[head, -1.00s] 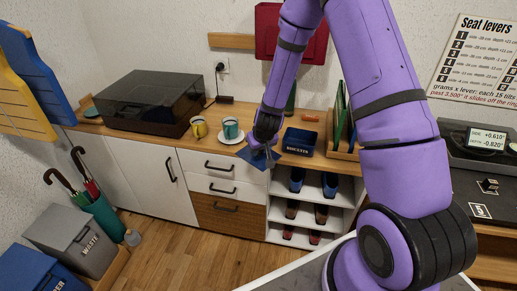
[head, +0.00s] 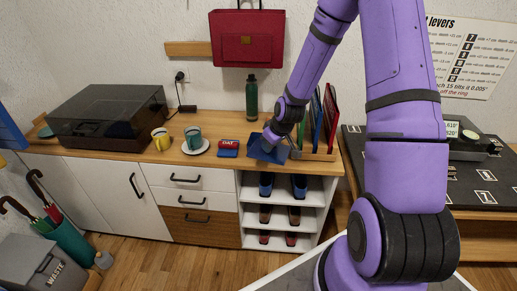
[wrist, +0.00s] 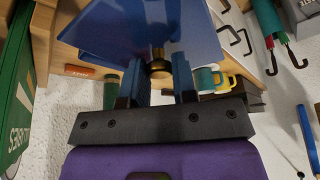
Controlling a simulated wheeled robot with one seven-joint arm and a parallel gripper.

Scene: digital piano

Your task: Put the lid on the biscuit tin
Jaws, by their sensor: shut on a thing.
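The blue lid (wrist: 110,35) fills the top of the wrist view, with a brass knob (wrist: 158,68) between my fingers. My gripper (wrist: 158,82) is shut on that knob. In the head view my gripper (head: 270,143) is at the right part of the counter, and the blue lid (head: 264,151) shows tilted beneath it.
A cup on a saucer (head: 195,146) and a yellow mug (head: 161,139) are further left. A green bottle (head: 252,96) stands behind. The wooden file rack (head: 322,155) is close on the right.

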